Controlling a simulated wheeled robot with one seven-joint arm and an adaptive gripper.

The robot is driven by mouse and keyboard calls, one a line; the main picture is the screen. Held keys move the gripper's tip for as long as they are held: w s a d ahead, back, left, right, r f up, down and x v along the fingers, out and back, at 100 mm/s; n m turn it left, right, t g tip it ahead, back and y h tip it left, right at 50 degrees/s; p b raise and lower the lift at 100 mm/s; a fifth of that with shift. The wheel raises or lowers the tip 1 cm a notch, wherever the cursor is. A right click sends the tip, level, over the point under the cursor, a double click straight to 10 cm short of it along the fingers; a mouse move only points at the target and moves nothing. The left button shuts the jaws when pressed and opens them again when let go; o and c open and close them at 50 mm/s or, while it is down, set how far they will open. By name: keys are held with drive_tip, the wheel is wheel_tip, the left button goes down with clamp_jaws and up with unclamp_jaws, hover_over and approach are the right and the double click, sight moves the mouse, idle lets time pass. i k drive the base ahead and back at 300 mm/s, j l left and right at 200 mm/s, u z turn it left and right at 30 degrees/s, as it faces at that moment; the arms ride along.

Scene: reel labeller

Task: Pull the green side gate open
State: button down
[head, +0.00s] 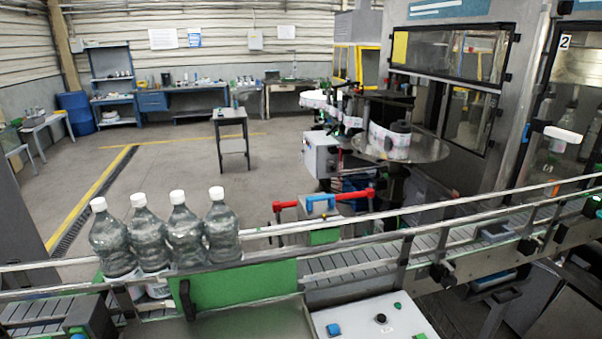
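The green side gate (245,288) is a flat green panel along the near side of the conveyor, at lower centre-left. It stands in line with the conveyor rail and looks shut. A black upright handle (188,300) sits at its left end. Clear bottles with white caps (184,232) stand in a row on the conveyor just behind the gate's left part, and the gate hides some of their lower parts. My gripper is not in view, so its distance from the handle cannot be told.
The conveyor (345,262) with metal rails runs across the front. A control panel (372,318) with buttons is at the bottom, right of the gate. Red and blue handles (321,204) stand behind the rail. The labeller's reel table (400,150) is farther back.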

sight(193, 292)
drive_tip(key=i+l+u, duration=0.1)
drive_tip(key=l+u, duration=0.15)
drive_tip(key=u, duration=0.15)
drive_tip(key=i+l+u, duration=0.1)
drive_tip(key=l+u, duration=0.25)
drive_tip(key=j, duration=0.1)
